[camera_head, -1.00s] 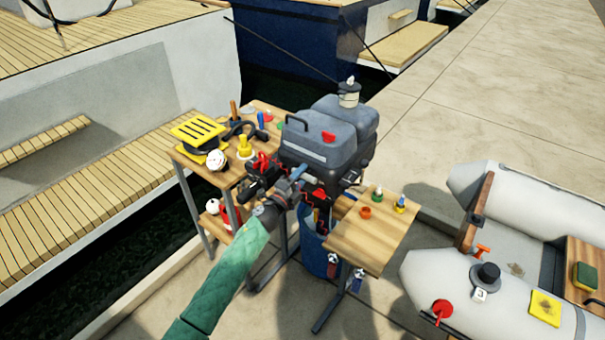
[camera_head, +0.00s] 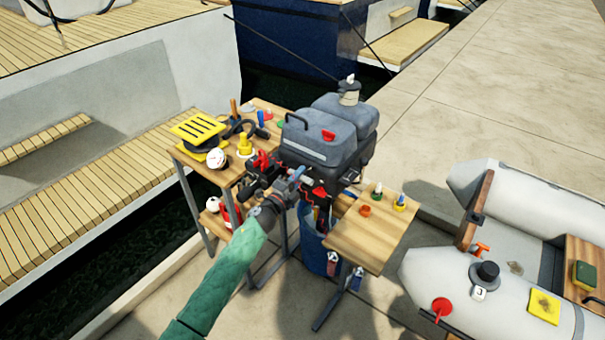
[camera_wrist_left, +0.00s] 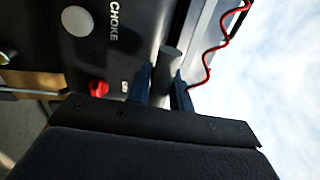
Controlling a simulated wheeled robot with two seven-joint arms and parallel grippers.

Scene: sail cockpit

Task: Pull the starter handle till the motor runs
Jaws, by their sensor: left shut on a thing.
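The grey outboard motor (camera_head: 320,137) stands between two small wooden tables, with a red button on its cowl. My left gripper (camera_head: 296,178) is at the motor's front, its green-sleeved arm coming from below. In the left wrist view its two dark blue fingers (camera_wrist_left: 164,92) are shut on a grey, rounded grip, which appears to be the starter handle (camera_wrist_left: 169,62). The handle lies close to the motor's dark front panel (camera_wrist_left: 120,50), marked CHOKE. Whether any cord is drawn out behind it is hidden. My right gripper is out of view.
A red coiled cord (camera_wrist_left: 211,65) hangs beside the fingers, and a red knob (camera_wrist_left: 98,88) is on the panel. The left table (camera_head: 264,151) holds several items; the right table (camera_head: 365,237) holds small caps. A grey dinghy (camera_head: 440,268) lies at right.

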